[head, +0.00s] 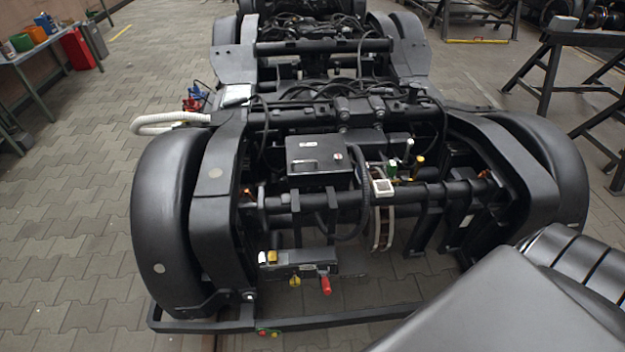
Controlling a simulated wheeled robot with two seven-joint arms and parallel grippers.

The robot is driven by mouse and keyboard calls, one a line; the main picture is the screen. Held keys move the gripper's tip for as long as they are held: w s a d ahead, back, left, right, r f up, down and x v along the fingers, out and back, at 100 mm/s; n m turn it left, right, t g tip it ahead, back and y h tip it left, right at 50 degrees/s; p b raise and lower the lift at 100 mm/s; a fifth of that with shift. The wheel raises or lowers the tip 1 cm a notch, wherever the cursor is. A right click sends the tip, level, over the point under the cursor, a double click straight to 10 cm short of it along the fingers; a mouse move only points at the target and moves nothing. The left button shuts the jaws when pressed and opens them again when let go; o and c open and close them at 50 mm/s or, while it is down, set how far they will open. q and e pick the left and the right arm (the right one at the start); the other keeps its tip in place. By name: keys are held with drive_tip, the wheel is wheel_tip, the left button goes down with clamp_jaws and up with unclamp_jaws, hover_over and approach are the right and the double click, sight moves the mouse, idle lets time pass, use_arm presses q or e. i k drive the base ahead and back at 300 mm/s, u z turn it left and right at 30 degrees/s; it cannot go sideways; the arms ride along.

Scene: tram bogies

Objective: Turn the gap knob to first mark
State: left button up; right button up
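The black tram bogie (345,115) fills the middle of the head view. I cannot tell for sure which part is the gap knob. A small grey unit (305,257) low at the bogie's front has a yellow knob-like part (294,281) and a red handle (326,285) hanging below it. A black box (315,168) above carries a small round light-rimmed part (338,156) on its right side. No marks are readable at this size. Neither of my grippers shows in the view.
A black front bar (225,325) runs low across the bogie, with small coloured parts under it. A white hose (165,122) sticks out left. A work table (40,50) stands back left, black trestles (560,60) back right. The paved floor at left is clear.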

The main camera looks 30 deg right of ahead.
sight(294, 281)
drive_tip(key=u, duration=0.9)
drive_tip(key=k, duration=1.2)
drive_tip(key=z, duration=1.2)
